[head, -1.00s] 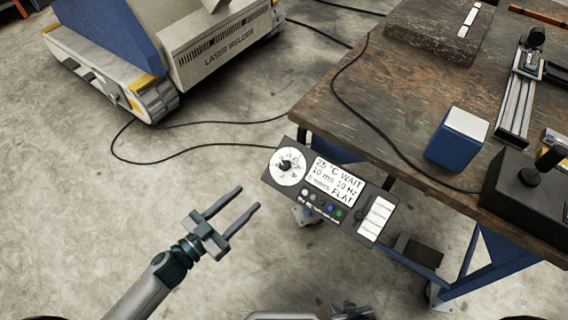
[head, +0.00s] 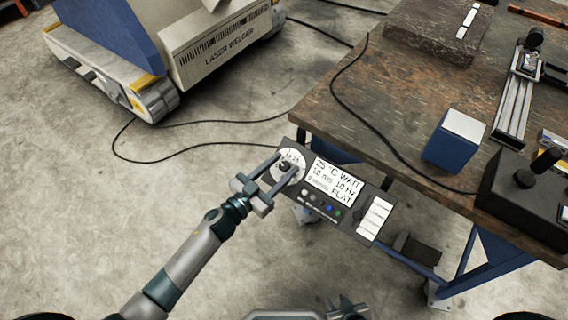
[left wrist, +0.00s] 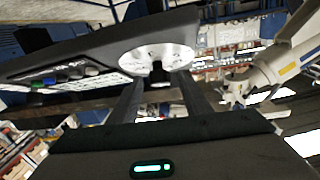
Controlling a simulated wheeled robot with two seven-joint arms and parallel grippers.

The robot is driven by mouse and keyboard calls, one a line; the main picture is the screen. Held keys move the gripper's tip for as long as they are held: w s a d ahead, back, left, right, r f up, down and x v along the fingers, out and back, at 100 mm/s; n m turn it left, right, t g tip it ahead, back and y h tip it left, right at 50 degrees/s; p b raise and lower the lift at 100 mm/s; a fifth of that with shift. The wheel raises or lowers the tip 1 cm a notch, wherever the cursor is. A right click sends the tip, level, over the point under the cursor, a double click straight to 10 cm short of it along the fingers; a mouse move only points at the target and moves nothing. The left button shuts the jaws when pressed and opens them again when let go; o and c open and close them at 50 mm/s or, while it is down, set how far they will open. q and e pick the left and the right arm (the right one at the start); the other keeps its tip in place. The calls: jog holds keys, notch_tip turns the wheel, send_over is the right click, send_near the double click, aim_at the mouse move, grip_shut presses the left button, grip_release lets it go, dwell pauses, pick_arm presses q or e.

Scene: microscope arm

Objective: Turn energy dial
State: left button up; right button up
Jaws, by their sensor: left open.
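The energy dial (head: 292,156) is a round white disc with markings and a small dark knob (head: 285,168) at its centre, on the left end of a dark control panel (head: 348,222). My left gripper (head: 287,164) is open, its two fingers reaching over the dial on either side of the knob. In the left wrist view the knob (left wrist: 157,71) stands between the fingers, in front of the white disc (left wrist: 183,53); whether they touch it I cannot tell. My right gripper (head: 348,309) shows only partly at the bottom edge, its jaws unclear.
The panel has a display (head: 335,181), small buttons and white keys, and sits at the front edge of a worn workbench (head: 410,110). A blue box (head: 453,147) and a joystick box (head: 520,190) stand on the bench. A laser welder (head: 215,55) stands behind.

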pick_arm(q)
jog(key=shift+w+d, duration=0.4)
jog(key=shift+w, duration=0.05)
jog(key=shift+c, duration=0.6)
jog(key=c, duration=0.9)
